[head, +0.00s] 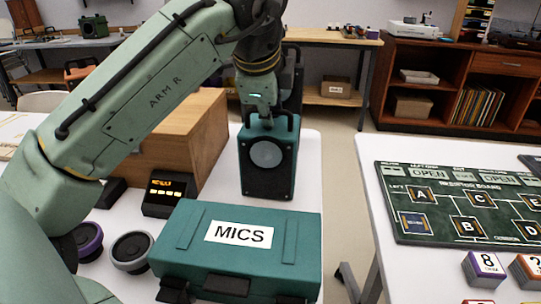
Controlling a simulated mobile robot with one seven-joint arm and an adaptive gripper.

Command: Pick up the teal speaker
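The teal speaker (267,178) stands upright near the back right of the white table in the head view. It has a black front with a round grey cone and a dark handle on top. My gripper (266,119) is right above it, at the handle. The fingertips are small and dark there, so I cannot tell whether they are closed on the handle. I also cannot tell whether the speaker's base touches the table.
A teal MICS case (238,257) lies in front of the speaker. A wooden box (170,135) and a small lit display (168,194) are to its left. Two round speaker drivers (131,251) lie front left. A gap separates the right table, which holds a labelled board (455,240).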

